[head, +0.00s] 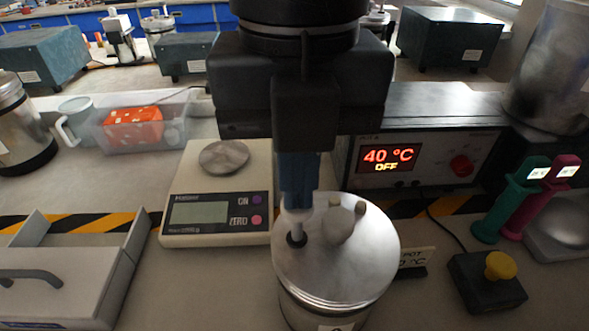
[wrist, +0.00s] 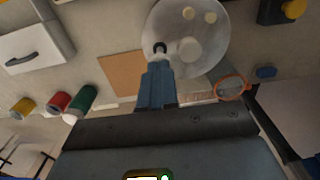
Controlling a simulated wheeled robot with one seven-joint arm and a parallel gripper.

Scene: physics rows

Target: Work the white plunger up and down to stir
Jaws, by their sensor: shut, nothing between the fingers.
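The white plunger (head: 299,225) stands upright in a black-ringed hole in the lid of a round metal pot (head: 345,270), on the lid's left side. My gripper (head: 298,205) points down over the plunger, its blue fingers shut with nothing between them. The fingertips are at the plunger's upper end and hide its top; I cannot tell whether they touch. In the wrist view, my gripper (wrist: 157,65) is beside the black ring on the pot lid (wrist: 208,60), and the plunger is mostly hidden.
A balance (head: 215,212) stands left of the pot. Behind it, a heater unit (head: 425,160) reads 40 °C, OFF. A yellow-topped button box (head: 487,285) and green and magenta pipette-like tools stand right. A grey case (head: 60,275) lies front left.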

